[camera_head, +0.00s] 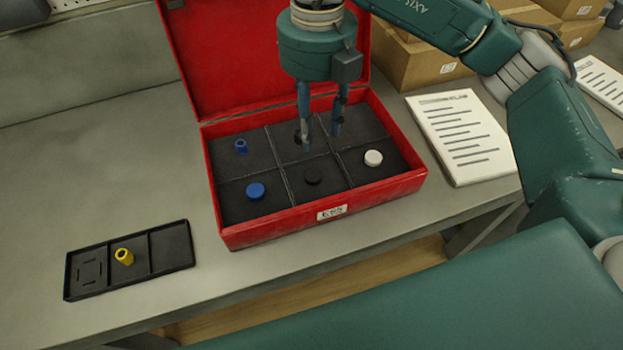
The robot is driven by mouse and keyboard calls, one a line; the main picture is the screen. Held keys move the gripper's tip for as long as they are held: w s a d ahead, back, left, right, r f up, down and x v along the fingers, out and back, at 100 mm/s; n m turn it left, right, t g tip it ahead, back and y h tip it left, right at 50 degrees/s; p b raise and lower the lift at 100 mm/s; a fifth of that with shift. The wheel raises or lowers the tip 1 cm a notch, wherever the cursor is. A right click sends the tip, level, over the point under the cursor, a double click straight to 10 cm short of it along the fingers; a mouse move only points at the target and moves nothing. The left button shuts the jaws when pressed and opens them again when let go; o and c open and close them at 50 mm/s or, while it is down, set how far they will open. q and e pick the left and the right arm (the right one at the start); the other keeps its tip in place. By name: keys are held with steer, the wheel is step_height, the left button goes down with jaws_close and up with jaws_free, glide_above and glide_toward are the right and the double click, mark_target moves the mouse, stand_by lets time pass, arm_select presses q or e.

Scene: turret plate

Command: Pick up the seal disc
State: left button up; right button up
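Several small parts lie in the compartments of an open red box (225,207). A blue disc (255,190) is in the front left compartment, a black disc (313,175) in the front middle, and a white disc (373,157) in the front right. I cannot tell which one is the seal disc. My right gripper (321,140) points down over the back middle compartment, with fingers apart and nothing visible between them. A small dark part (298,138) shows beside its left finger, partly hidden. My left gripper is not in view.
A blue hollow part (241,146) stands in the back left compartment. A black tray (170,247) at front left holds a yellow hollow part (124,256). A printed sheet (462,135) lies right of the box. Cardboard boxes (420,65) stand behind. The bench left of the box is clear.

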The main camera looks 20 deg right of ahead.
steer(key=f, duration=0.2)
glide_above(313, 175)
step_height(313, 175, down, 5)
steer(key=shift+d+f, duration=0.1)
steer(key=shift+d, duration=0.05)
steer(key=shift+f, duration=0.3)
step_height(313, 175, down, 4)
steer(key=shift+f+p, duration=0.1)
steer(key=shift+p, duration=0.75)
steer(key=shift+f, duration=0.65)
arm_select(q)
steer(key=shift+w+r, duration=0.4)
arm_select(e)
steer(key=c, duration=0.6)
